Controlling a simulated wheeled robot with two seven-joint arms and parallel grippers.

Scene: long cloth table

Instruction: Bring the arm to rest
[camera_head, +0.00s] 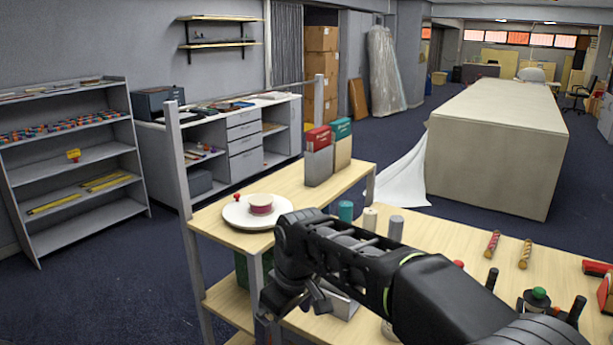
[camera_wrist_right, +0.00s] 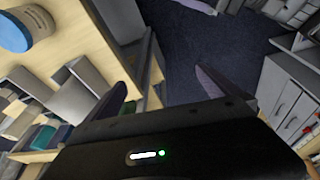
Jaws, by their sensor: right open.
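My right arm comes in from the lower right of the head view and bends down at its wrist. My right gripper (camera_head: 291,306) hangs by the left edge of the light wooden table (camera_head: 455,245), near its lower shelf. In the right wrist view the two fingers of this gripper (camera_wrist_right: 166,82) stand wide apart, with dark floor between them and nothing held. Part of the table behind the arm is hidden. My left gripper is not in view.
Red and green boxes (camera_head: 318,157) stand behind. Open floor (camera_head: 110,285) is at left.

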